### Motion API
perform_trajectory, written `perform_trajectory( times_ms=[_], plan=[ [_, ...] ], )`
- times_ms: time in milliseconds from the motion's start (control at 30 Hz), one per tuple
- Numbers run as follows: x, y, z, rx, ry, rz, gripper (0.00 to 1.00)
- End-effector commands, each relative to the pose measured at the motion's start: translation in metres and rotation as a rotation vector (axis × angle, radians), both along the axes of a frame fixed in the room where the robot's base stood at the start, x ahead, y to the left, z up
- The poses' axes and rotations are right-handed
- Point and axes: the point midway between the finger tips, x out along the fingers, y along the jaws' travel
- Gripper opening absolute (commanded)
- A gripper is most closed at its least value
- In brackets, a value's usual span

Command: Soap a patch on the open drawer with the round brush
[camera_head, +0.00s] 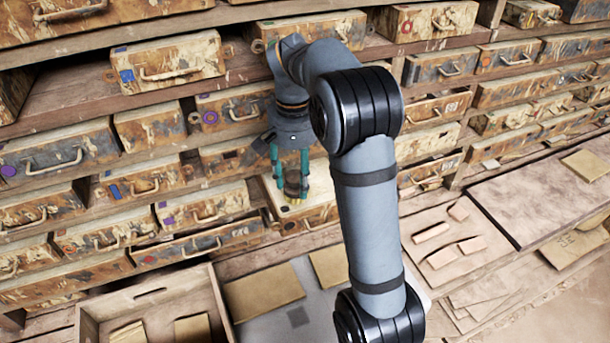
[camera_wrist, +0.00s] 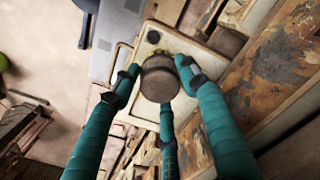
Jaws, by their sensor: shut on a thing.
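My gripper (camera_head: 291,176) has teal fingers and points down at the shelf front. It is shut on the round brush (camera_head: 292,188), a short brown cylinder. In the wrist view the brush (camera_wrist: 160,80) sits between the fingertips, its round brown end facing the camera and a yellowish edge showing behind it. The open drawer (camera_head: 320,181) sticks out below the brush, with a pale top and a stained front with a handle. In the wrist view the drawer's pale surface (camera_wrist: 146,108) lies behind the brush. I cannot tell whether the brush touches it. No soap patch is clearly visible.
Stained drawers with handles fill the shelves around, such as one at upper left (camera_head: 170,65). A wooden crate (camera_head: 150,294) stands at lower left. A grey board with tan tiles (camera_head: 264,291) lies below the drawer. Pinkish blocks (camera_head: 431,232) lie on the right bench.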

Motion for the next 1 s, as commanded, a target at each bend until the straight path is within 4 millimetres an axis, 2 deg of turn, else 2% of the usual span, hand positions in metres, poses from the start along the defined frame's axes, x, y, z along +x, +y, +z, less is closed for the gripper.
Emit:
perform_trajectory(
  times_ms=[100,400,833,1000],
  plan=[
    [-0.003,0.007,-0.001,0.0,0.002,-0.001,0.23],
    [-0.003,0.007,0.001,0.0,0.003,-0.003,0.23],
    [-0.003,0.007,0.046,0.001,0.0,-0.002,0.23],
    [-0.002,0.007,0.056,0.001,-0.002,-0.003,0.23]
  ],
)
